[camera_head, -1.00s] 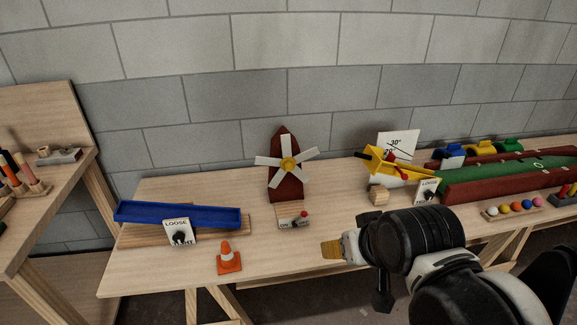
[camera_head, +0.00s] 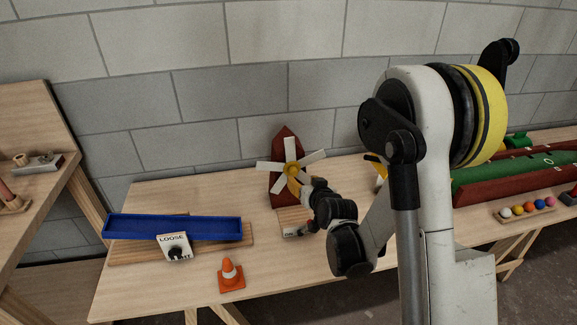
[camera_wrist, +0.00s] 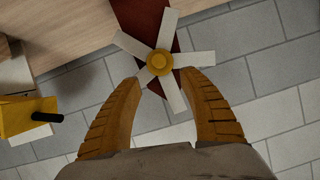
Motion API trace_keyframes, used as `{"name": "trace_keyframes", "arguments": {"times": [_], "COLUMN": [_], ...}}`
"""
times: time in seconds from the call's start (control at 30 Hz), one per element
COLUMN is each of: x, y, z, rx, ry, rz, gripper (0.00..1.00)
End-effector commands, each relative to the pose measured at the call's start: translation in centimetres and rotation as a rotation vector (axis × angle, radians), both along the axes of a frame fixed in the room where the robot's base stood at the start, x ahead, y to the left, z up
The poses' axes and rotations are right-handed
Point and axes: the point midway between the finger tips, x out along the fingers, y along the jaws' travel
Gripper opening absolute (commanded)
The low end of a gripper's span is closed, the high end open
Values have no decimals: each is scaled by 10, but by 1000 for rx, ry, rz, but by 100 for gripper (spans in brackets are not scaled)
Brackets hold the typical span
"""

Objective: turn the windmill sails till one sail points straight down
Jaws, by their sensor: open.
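The windmill is a dark red upright body (camera_head: 284,138) with white sails (camera_head: 270,167) around a yellow hub (camera_head: 291,170), standing on the table against the wall. In the head view one sail points up, one left and one up-right; my arm hides part of the lower right. My gripper (camera_head: 299,183) is at the lower right of the hub. In the wrist view my gripper (camera_wrist: 165,95) is open, its two yellow fingers apart below the hub (camera_wrist: 159,62). One white sail (camera_wrist: 172,94) lies between the fingertips. I cannot tell whether either finger touches a sail.
A blue tray (camera_head: 172,227) with a LOOSE sign (camera_head: 174,246) and an orange cone (camera_head: 230,273) stand on the left of the table. A green lane with red walls (camera_head: 520,176) and a row of coloured balls (camera_head: 527,208) are at the right.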

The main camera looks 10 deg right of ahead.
Motion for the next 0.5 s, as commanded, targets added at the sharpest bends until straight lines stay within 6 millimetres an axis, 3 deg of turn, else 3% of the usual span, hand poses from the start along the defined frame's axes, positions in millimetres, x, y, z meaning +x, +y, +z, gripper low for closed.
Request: {"name": "trace_keyframes", "arguments": {"times": [0.23,0.5], "x": [18,68], "y": [0,3], "z": [-14,-36], "rx": [2,3], "ry": [-12,-11], "rz": [-3,-3], "gripper": [50,50]}}
